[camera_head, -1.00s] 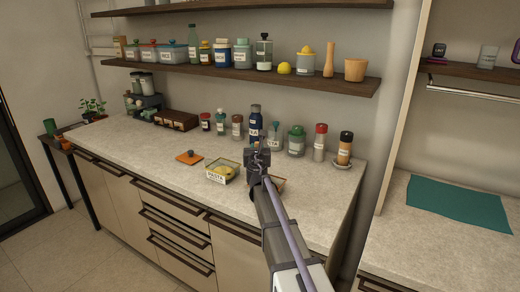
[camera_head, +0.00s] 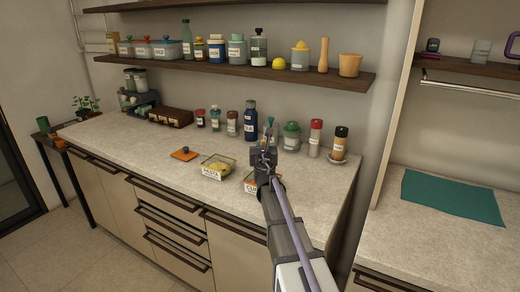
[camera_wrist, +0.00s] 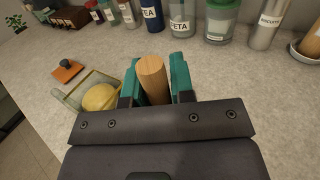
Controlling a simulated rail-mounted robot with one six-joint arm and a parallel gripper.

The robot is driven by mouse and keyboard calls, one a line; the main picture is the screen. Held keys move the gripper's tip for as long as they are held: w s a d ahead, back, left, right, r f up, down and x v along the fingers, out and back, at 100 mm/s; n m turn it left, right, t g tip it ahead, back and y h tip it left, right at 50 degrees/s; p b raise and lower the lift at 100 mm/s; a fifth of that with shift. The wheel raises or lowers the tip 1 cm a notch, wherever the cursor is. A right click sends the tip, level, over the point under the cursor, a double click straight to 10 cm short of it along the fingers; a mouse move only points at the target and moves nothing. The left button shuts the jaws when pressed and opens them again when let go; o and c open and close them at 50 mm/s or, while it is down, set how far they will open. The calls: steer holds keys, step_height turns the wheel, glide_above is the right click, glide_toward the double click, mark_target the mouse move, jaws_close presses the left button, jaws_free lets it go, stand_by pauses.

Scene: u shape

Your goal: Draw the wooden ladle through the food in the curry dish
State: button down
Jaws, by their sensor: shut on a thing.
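My gripper (camera_head: 267,160) is shut on the wooden ladle (camera_wrist: 153,78). In the wrist view the round end of its wooden handle stands up between the teal finger pads. The ladle's bowl is hidden below my gripper. The curry dish (camera_head: 250,187), with an orange rim and a white label starting "CU", sits on the counter. My gripper and arm cover most of it in the head view. I cannot tell whether the ladle touches the food. The dish is not visible in the wrist view.
The glass pasta dish (camera_head: 217,168) stands close on the left, with an orange lid (camera_head: 184,154) beyond it. Several jars and bottles, including a blue bottle (camera_head: 250,120), line the wall behind. The shelf (camera_head: 225,73) hangs above. The counter's front left is clear.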

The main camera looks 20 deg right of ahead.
steer(key=shift+w+a, duration=0.3)
steer(key=shift+w, duration=0.2)
steer(key=shift+w+a, duration=0.25)
steer(key=shift+w, duration=0.25)
step_height(320, 180, up, 13)
steer(key=p, duration=1.3)
